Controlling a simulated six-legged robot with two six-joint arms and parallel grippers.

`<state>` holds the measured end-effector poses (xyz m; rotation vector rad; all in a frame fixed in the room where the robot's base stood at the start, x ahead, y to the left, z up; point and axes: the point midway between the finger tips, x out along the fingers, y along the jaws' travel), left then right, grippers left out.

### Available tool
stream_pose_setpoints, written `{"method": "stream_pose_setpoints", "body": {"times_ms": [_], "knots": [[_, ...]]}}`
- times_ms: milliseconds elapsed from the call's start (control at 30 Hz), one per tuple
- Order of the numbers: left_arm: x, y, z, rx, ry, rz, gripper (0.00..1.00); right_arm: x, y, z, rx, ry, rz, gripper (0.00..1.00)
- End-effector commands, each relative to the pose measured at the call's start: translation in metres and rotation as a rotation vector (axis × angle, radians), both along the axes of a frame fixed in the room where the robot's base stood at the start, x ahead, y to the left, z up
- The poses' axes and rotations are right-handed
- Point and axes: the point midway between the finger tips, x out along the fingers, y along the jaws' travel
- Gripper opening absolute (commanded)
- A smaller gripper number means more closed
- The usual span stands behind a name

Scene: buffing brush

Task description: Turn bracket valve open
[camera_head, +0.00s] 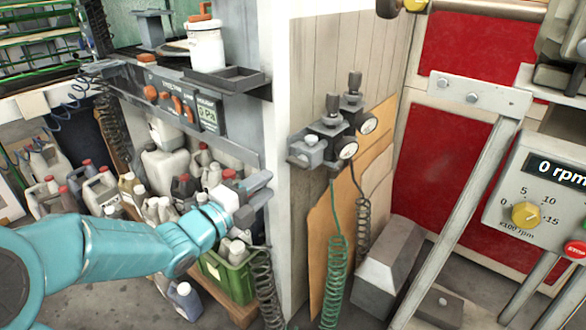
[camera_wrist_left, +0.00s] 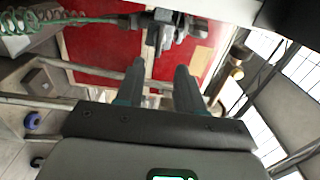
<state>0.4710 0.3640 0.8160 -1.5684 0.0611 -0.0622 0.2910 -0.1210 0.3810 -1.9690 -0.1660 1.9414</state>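A bracket on the corner of the wall holds two dark regulators (camera_head: 342,122) with black knobs and round gauges. A grey valve block (camera_head: 308,149) with a small light top sits at the bracket's left end. My left gripper (camera_head: 265,190) is to the left of and below this block, apart from it. Its two fingers are spread with nothing between them. In the left wrist view, the open left gripper (camera_wrist_left: 159,72) points toward the bracket assembly (camera_wrist_left: 164,28), whose details are small there. The valve's handle position is not clear. My right gripper is not in view.
A white wall edge (camera_head: 290,120) stands just right of my left gripper. A shelf (camera_head: 180,80) and a green crate (camera_head: 228,272) lie around the arm. A control box (camera_head: 540,190) and grey machine frame are at right.

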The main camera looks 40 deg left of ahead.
Motion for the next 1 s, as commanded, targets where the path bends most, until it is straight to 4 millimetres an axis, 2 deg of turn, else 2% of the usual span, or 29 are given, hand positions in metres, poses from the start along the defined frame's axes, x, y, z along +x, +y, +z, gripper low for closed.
{"method": "stream_pose_setpoints", "body": {"times_ms": [33,200,400,600,867,900,967,1000], "knots": [[0.014,-0.002,-0.001,-0.002,-0.001,-0.006,0.37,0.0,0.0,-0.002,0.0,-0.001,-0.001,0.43],[0.056,-0.004,-0.002,-0.002,0.0,-0.004,0.37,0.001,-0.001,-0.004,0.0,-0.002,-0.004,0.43],[0.091,-0.004,-0.001,-0.002,0.0,-0.001,0.37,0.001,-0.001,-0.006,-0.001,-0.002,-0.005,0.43],[0.105,-0.005,-0.001,-0.002,0.0,0.001,0.37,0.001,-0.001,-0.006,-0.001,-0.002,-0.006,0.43],[0.106,-0.005,0.0,-0.002,0.0,0.001,0.37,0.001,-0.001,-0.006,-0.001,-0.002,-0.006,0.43],[0.106,-0.005,0.0,-0.002,0.0,0.001,0.24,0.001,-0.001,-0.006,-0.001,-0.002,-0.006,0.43],[0.106,-0.005,0.0,-0.002,0.0,0.001,0.05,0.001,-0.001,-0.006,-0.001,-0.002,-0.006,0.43],[0.106,-0.005,0.0,-0.002,0.0,0.001,0.0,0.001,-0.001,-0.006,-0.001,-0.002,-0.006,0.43]]}}
